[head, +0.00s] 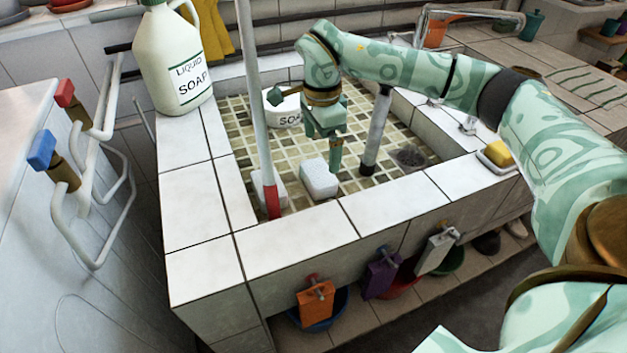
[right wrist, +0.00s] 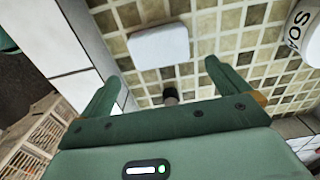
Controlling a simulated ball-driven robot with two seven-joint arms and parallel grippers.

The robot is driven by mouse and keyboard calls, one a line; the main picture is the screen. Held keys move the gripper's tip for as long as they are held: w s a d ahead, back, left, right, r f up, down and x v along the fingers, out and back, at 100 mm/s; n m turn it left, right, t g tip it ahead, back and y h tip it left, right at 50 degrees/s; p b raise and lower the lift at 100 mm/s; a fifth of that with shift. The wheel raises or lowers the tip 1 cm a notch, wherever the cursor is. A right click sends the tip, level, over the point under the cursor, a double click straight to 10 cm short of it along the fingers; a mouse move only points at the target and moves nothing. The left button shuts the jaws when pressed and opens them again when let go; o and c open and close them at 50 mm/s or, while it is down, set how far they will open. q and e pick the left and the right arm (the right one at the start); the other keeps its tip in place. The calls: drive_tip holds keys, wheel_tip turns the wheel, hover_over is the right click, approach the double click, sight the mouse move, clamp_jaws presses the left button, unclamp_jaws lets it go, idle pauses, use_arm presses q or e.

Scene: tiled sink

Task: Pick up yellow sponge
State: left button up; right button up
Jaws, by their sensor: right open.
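The yellow sponge (head: 499,153) lies in a small white dish (head: 484,158) on the right part of the sink's tiled rim in the head view. It does not show in the right wrist view. My right gripper (head: 335,160) points down inside the sink basin, well to the left of the yellow sponge. My left gripper is not in view.
A white pole with a red end (head: 258,110) and a grey post (head: 376,130) stand in the basin. A soap bottle (head: 180,60) stands on the left rim. A faucet (head: 470,14) is at the back. The front rim (head: 300,235) is clear.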

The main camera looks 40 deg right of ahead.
sight(320, 172)
wheel_tip(320, 172, down, 4)
drive_tip(key=shift+w+r+b, duration=0.1)
drive_tip(key=shift+r+b, duration=0.05)
drive_tip(key=shift+b, duration=0.35)
drive_tip(key=shift+f, duration=0.3)
wheel_tip(320, 172, down, 5)
drive_tip(key=b, duration=0.2)
drive_tip(key=shift+f+b, duration=0.1)
drive_tip(key=shift+b, duration=0.25)
drive_tip(key=shift+c, duration=0.3)
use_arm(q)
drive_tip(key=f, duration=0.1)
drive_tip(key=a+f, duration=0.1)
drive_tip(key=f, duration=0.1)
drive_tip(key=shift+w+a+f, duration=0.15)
use_arm(e)
drive_tip(key=c, duration=0.7)
